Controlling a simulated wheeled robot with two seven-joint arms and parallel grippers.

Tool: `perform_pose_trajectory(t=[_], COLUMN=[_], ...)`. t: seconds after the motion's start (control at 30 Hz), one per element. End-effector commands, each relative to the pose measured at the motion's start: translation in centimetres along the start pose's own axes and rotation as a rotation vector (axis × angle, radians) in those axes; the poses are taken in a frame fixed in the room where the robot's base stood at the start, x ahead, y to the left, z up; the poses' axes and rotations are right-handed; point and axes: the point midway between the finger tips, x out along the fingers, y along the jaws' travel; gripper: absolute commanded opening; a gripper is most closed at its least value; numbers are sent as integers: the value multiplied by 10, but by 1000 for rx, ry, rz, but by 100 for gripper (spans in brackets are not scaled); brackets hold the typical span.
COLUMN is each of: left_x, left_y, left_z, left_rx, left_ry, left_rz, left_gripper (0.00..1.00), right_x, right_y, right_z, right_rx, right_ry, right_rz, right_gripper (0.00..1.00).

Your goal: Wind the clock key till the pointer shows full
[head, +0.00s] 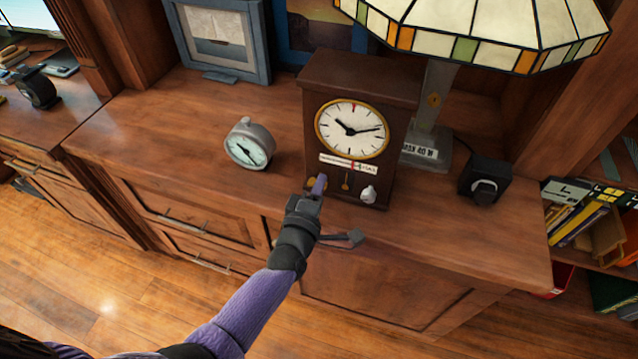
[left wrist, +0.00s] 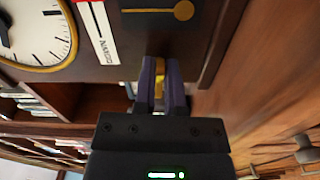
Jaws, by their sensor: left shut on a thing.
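A wooden mantel clock (head: 358,78) stands on the cabinet top, with a round white dial (head: 352,128) and gold rim. Below the dial is a white scale strip (head: 335,161) with a red mark right of its middle; its lettering is too small to read. The strip also shows in the left wrist view (left wrist: 100,35). My left gripper (head: 319,184) is at the clock's lower left front. In the left wrist view its purple fingers (left wrist: 160,85) are shut on the gold key (left wrist: 160,68), largely hidden between them. My right gripper is not in view.
A small round clock (head: 249,146) stands left, a stained-glass lamp (head: 470,30) behind right, and a black box (head: 485,180) right.

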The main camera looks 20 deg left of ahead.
Motion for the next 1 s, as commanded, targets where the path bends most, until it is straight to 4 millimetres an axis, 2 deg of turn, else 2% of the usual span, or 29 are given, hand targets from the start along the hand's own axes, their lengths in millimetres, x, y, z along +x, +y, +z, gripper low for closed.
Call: perform_pose_trajectory(t=[0.43,1.0], left_x=[-1,-1], left_y=[-3,-6], left_z=[0,-2], left_rx=[421,963], left_ry=[-2,-4], left_rz=[-4,-5], left_gripper=[0,0], right_x=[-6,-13], right_y=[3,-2], right_z=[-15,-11], right_rx=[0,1], right_ry=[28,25], right_rz=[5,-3], right_gripper=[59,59])
